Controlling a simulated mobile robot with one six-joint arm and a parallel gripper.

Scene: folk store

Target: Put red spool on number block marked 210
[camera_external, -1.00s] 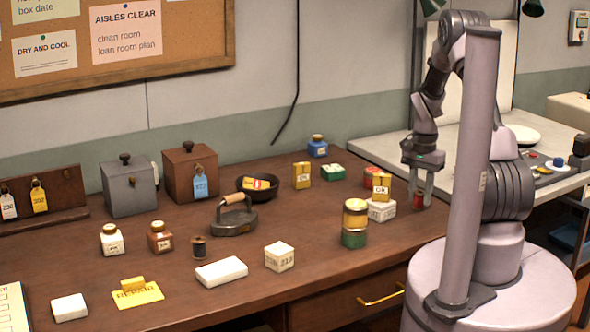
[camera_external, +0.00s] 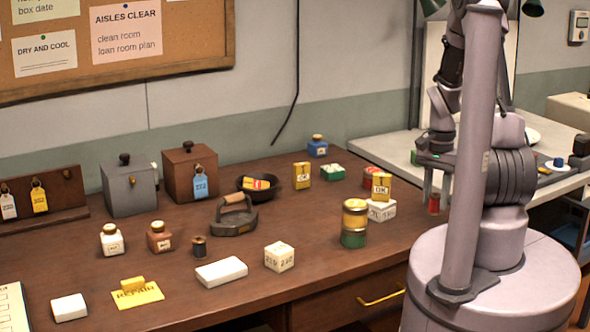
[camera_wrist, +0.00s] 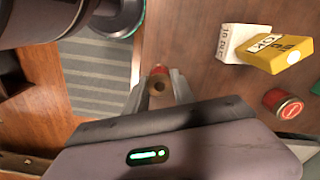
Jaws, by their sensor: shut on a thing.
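My gripper (camera_external: 434,198) is shut on a small red spool (camera_external: 433,206) at the right side of the brown table, beside my column. In the wrist view the spool (camera_wrist: 160,70) sits between the fingertips (camera_wrist: 160,88), with its brown end and dark hole facing the camera. A white number block (camera_external: 279,258) stands on the table's front middle, well left of my gripper; its small print looks like 210. Another white block (camera_external: 382,213) has a yellow OK box at it; its print in the wrist view (camera_wrist: 234,42) is not fully readable.
A yellow-topped green jar stack (camera_external: 354,236) stands between my gripper and the front block. A red tin (camera_wrist: 284,106) is near the yellow OK box (camera_wrist: 276,52). A white slab (camera_external: 221,272) and an old iron (camera_external: 234,218) are further left.

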